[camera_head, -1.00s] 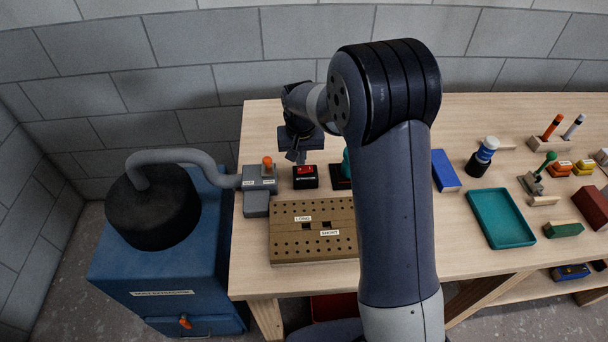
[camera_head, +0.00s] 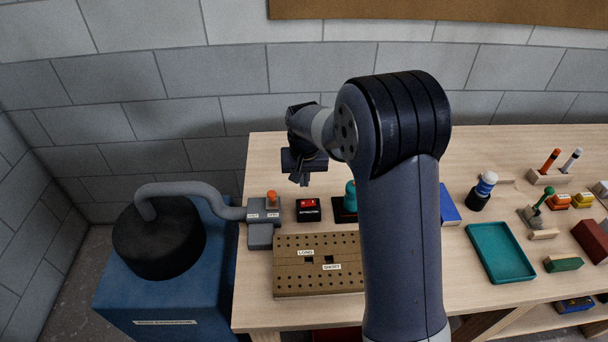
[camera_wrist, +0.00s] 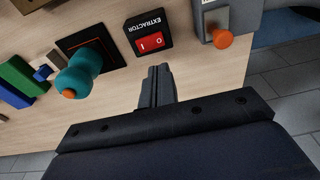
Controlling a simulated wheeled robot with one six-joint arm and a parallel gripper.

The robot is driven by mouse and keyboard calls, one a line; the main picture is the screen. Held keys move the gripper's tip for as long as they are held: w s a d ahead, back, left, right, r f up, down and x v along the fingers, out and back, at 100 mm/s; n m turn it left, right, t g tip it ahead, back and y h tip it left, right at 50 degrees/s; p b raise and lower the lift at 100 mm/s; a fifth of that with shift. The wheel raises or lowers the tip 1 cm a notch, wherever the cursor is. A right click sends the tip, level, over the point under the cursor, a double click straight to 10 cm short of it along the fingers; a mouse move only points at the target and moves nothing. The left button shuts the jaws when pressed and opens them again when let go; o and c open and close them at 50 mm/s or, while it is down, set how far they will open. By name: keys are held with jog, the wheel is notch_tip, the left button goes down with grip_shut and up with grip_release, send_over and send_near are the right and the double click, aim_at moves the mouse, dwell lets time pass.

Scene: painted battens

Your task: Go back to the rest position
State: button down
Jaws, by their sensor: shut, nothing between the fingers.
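My gripper (camera_head: 302,178) hangs above the back left of the workbench, over the area behind the extractor switch. In the wrist view my gripper (camera_wrist: 155,72) has its fingers together with nothing between them. The black extractor switch box (camera_head: 308,210) with its red rocker stands on the bench; it also shows just beyond the fingertips in the wrist view (camera_wrist: 149,34). The gripper is apart from it. My arm hides part of the bench's middle.
A teal-handled tool on a dark base (camera_wrist: 80,75) stands beside the switch. A grey duct gate with an orange knob (camera_head: 271,198) is left of it. A drilled wooden block (camera_head: 290,285), a teal tray (camera_head: 500,252) and a blue extractor (camera_head: 150,285) are nearby. Air above the bench looks clear.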

aim_at(304, 202)
jog(key=shift+f+b, duration=2.3)
jog(key=shift+f, duration=1.25)
jog(key=shift+r, duration=0.1)
